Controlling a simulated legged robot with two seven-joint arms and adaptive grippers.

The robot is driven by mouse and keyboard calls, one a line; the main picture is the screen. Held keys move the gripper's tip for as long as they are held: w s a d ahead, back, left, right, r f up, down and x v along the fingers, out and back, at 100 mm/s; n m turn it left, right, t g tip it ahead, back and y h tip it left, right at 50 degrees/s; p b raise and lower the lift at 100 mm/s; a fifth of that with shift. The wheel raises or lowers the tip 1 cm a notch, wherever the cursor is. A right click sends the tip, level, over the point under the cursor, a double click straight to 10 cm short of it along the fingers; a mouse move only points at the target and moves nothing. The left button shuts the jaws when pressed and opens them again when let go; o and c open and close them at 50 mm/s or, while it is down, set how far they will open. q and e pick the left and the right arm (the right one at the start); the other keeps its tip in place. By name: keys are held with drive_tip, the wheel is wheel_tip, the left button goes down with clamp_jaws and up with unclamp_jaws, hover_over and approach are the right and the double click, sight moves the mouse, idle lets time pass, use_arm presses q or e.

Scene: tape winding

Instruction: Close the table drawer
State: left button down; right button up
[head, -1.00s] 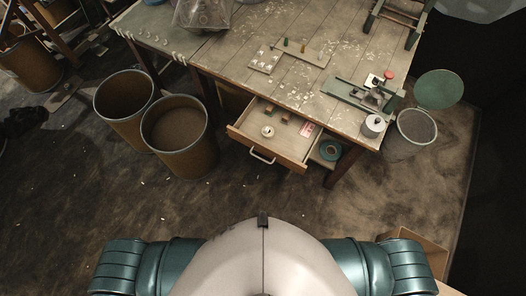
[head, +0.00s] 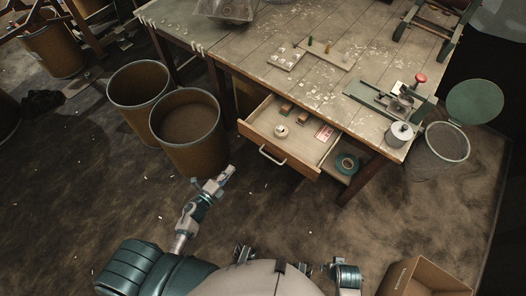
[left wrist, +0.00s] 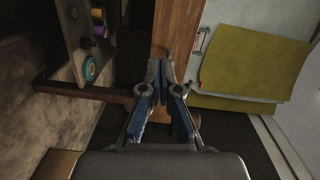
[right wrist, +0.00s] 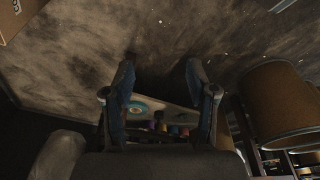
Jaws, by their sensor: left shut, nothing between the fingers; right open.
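The table drawer (head: 300,150) is pulled open at the front of the wooden table (head: 290,62), with its pale handle (head: 272,155) on the front panel. My left gripper (head: 228,173) is shut and empty, to the left of the handle and apart from it. Its closed fingers (left wrist: 163,68) show in the left wrist view before a brown wooden panel. My right gripper (right wrist: 158,72) is open and empty in the right wrist view, with a teal roll and spools beyond its fingers. Its fingertips are unclear in the head view.
Two brown bins (head: 190,130) (head: 140,92) stand left of the drawer. A teal tape roll (head: 347,163) lies on a shelf right of it. A cardboard box (head: 425,278) is at the lower right. The floor before the drawer is clear.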

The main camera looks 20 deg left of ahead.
sight(258, 140)
use_arm(q)
drive_tip(key=shift+m+h, duration=0.4)
drive_tip(key=shift+m, duration=0.4)
drive_tip(key=x, duration=0.4)
drive_tip(key=r+x, duration=0.1)
drive_tip(key=x, duration=0.4)
drive_tip(key=d+r+b+x, duration=0.1)
drive_tip(key=x, duration=0.3)
drive_tip(key=shift+w+d+r, duration=0.1)
drive_tip(key=shift+w+d, duration=0.4)
drive_tip(key=shift+w, duration=0.1)
drive_tip(key=shift+r, duration=0.1)
use_arm(e)
drive_tip(key=r, duration=0.3)
drive_tip(key=s+d+r, duration=0.1)
drive_tip(key=shift+r, duration=0.15)
use_arm(q)
drive_tip(key=shift+a, duration=0.1)
use_arm(e)
drive_tip(key=shift+s, duration=0.1)
